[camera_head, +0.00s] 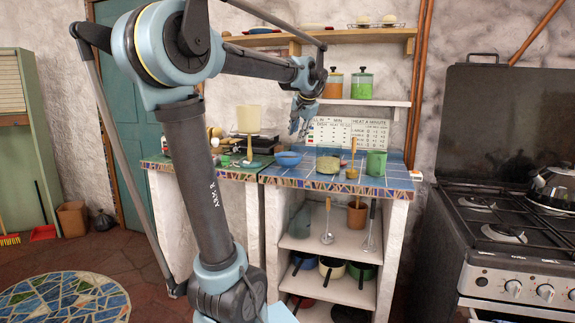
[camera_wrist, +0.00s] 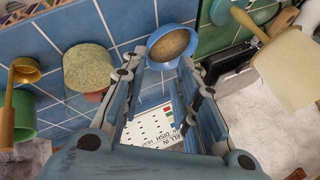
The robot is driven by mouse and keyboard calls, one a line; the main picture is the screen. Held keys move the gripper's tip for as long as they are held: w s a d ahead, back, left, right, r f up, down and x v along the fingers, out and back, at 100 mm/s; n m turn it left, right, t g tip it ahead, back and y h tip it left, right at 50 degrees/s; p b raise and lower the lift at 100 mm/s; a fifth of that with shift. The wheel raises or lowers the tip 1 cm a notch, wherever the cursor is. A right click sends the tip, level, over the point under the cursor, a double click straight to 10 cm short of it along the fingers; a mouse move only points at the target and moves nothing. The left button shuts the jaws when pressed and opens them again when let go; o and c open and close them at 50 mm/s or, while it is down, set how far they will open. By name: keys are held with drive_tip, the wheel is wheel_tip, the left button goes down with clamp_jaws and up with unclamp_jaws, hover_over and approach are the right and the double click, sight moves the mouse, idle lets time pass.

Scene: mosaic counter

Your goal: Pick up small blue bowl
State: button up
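The small blue bowl (camera_head: 288,159) stands on the blue-tiled counter, near its left part. In the wrist view the bowl (camera_wrist: 153,42) shows a blue rim and a brownish inside, just beyond my fingertips. My gripper (camera_head: 299,118) hangs above the counter, a little above the bowl and apart from it. In the wrist view my gripper (camera_wrist: 162,65) has its two fingers spread with nothing between them. The bowl's near edge lies close to the fingertips in that view.
A yellowish-green round item (camera_head: 328,165), a brass pot with upright handle (camera_head: 352,173) and a green canister (camera_head: 376,163) stand to the bowl's right. A cream-shaded lamp (camera_head: 248,120) stands left. A shelf with jars (camera_head: 362,85) is behind; a stove (camera_head: 505,225) is right.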

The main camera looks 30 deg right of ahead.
drive_tip(key=d, duration=0.3)
approach(289, 161)
drive_tip(key=shift+m, duration=0.4)
drive_tip(key=w+d+f, duration=0.1)
drive_tip(key=d+f, duration=0.1)
drive_tip(key=w+d+f, duration=0.3)
drive_tip(key=d+f, duration=0.1)
drive_tip(key=shift+w+d+f, duration=0.1)
drive_tip(key=shift+w+f, duration=0.15)
drive_tip(key=shift+w, duration=0.05)
drive_tip(key=shift+c, duration=0.3)
clamp_jaws()
